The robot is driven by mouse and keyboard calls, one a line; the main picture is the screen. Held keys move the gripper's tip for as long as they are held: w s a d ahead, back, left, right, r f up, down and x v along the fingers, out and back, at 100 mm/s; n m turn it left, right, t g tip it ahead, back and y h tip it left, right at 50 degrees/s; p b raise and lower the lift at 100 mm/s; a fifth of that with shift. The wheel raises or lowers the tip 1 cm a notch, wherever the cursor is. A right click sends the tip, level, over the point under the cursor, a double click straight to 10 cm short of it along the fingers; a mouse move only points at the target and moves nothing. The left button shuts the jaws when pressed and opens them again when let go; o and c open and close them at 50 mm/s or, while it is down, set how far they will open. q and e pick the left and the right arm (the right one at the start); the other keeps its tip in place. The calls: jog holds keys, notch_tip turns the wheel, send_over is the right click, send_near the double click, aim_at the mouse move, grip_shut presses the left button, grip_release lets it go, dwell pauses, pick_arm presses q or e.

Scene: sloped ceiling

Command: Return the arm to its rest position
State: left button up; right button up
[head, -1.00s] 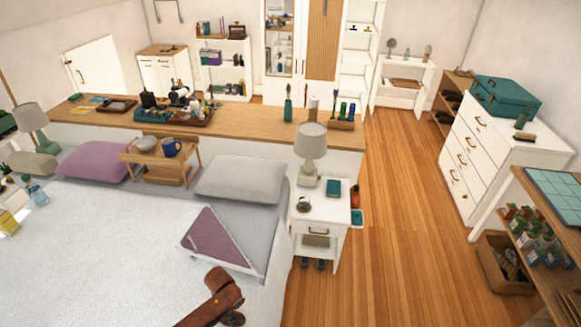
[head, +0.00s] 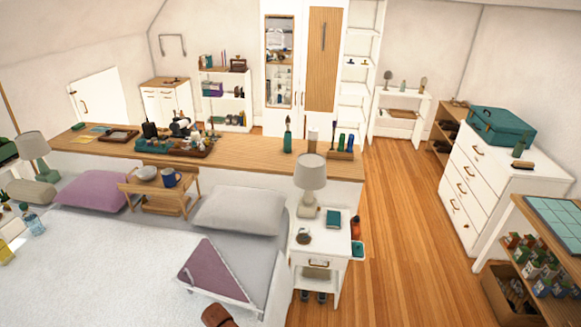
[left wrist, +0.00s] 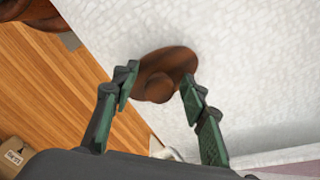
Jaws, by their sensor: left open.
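My left gripper (left wrist: 159,77) shows in the left wrist view, its two green fingers spread apart with nothing gripped. A brown rounded shape shows beyond and between the fingertips; I cannot tell whether it is part of my own body. The white bed (left wrist: 235,60) is behind it. In the head view only the top of a brown piece, probably my arm, shows at the bottom edge over the bed (head: 110,270). Neither gripper shows in the head view, and my right gripper is hidden from both views.
A white nightstand (head: 321,250) with a lamp (head: 310,172) stands beside the bed. A long wooden-topped counter (head: 245,153) runs behind it. Wooden floor (head: 400,240) is clear up to the white dresser (head: 485,190). A cardboard box (left wrist: 14,155) shows in the left wrist view.

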pick_arm(q)
notch_tip(320, 180, up, 12)
jog(key=p, duration=0.1)
notch_tip(320, 180, down, 12)
jog(key=shift+f+b, duration=0.25)
jog(key=shift+b, duration=0.3)
notch_tip(320, 180, up, 3)
jog(key=shift+w+r, duration=0.1)
jog(key=shift+r, duration=0.1)
jog(key=d+r, duration=1)
jog(key=d, duration=0.4)
jog(key=s+a+r+n+b, duration=0.2)
jog(key=s+a+r+n, duration=0.2)
jog(key=r, duration=0.3)
jog(key=s+a+r+n+b, duration=0.3)
jog(key=s+a+r+n, duration=0.2)
jog(key=r+n, duration=0.1)
jog(key=shift+s+a+r+n, duration=0.3)
jog(key=shift+a+r, duration=0.1)
jog(key=shift+r, duration=0.45)
